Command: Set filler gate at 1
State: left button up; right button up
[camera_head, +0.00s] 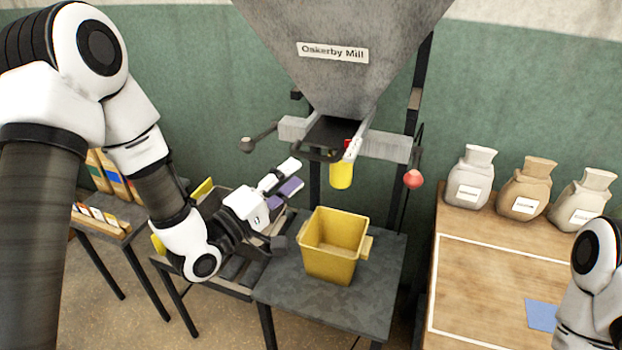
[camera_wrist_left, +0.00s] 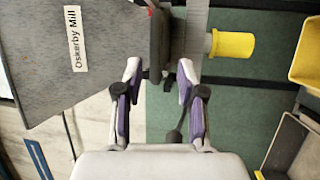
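The filler is a grey hopper (camera_head: 345,45) labelled "Oakerby Mill", also in the left wrist view (camera_wrist_left: 75,50). Below its mouth is a dark gate part (camera_head: 330,132) with a dark handle bar (camera_head: 316,155) at the front. A small white and red piece sits beside it; no gate numbers can be read. A yellow spout (camera_head: 341,176) hangs underneath and shows in the left wrist view (camera_wrist_left: 232,44). My left gripper (camera_head: 293,174) is open and empty, below and left of the handle. In the wrist view its fingers (camera_wrist_left: 158,80) point towards the dark gate parts. My right gripper is out of view.
A yellow bin (camera_head: 334,244) stands on a grey table (camera_head: 370,300) below the spout. A grey-knobbed lever (camera_head: 248,145) and a red-knobbed lever (camera_head: 413,179) flank the gate. Several sacks (camera_head: 525,187) stand on the wooden table (camera_head: 490,275) at right.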

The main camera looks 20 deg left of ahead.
aim_at(313, 156)
pick_arm(q)
jog(key=shift+w+d+r+p, duration=0.25)
jog(key=shift+w+r+p, duration=0.15)
jog(key=shift+w, duration=0.1)
jog(key=shift+w+d+r+p, duration=0.25)
jog(key=shift+w+r, duration=0.1)
jog(key=shift+w, duration=0.1)
jog(key=p+x, duration=0.1)
jog(key=x, duration=0.3)
jog(key=shift+w+f, duration=0.15)
jog(key=shift+w+d, duration=0.15)
jog(key=shift+w, duration=0.1)
jog(key=shift+s, duration=0.1)
